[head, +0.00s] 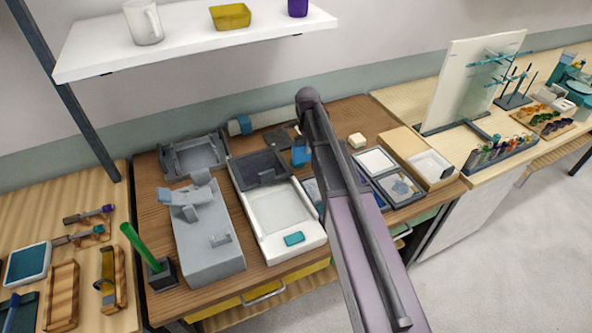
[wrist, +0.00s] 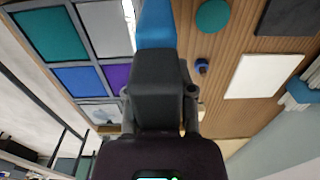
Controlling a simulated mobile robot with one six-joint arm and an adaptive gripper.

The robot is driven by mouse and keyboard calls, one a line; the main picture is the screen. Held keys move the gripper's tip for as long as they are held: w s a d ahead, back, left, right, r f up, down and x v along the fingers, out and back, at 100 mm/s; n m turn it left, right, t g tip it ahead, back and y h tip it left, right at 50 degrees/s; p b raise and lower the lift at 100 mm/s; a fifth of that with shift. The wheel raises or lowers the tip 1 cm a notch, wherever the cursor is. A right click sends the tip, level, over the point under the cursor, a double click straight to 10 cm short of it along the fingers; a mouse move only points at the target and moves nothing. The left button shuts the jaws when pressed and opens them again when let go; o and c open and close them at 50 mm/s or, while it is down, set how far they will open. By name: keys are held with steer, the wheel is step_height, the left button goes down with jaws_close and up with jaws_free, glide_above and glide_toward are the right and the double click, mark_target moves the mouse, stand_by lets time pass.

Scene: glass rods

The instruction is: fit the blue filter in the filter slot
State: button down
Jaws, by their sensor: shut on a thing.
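My gripper (wrist: 155,58) is shut on a blue piece (wrist: 155,24), which looks like the blue filter and sticks out beyond the grey finger. The finger hides its near part. In the head view a blue piece (head: 300,153) shows just left of my arm, above the wooden bench; my arm hides most of the gripper. I cannot tell for certain which opening is the filter slot. A grey instrument (head: 208,240) and a white open-topped device with a dark raised back (head: 262,168) stand left of my arm.
A framed set of coloured squares shows in the wrist view, with teal (wrist: 48,35), blue (wrist: 80,80) and purple (wrist: 117,76). A green rod (head: 140,246) stands in a dark holder at the front left. A white shelf (head: 190,45) hangs above the bench.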

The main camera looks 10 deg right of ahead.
mark_target(306, 159)
steer(key=shift+f+b, duration=3)
steer(key=shift+f, duration=0.1)
steer(key=shift+f+b, duration=1.9)
steer(key=shift+f, duration=0.2)
steer(key=shift+c, duration=2.3)
jaws_free()
steer(key=shift+r, duration=0.1)
steer(key=shift+r, duration=0.15)
step_height(306, 159, up, 12)
steer(key=p, duration=1.2)
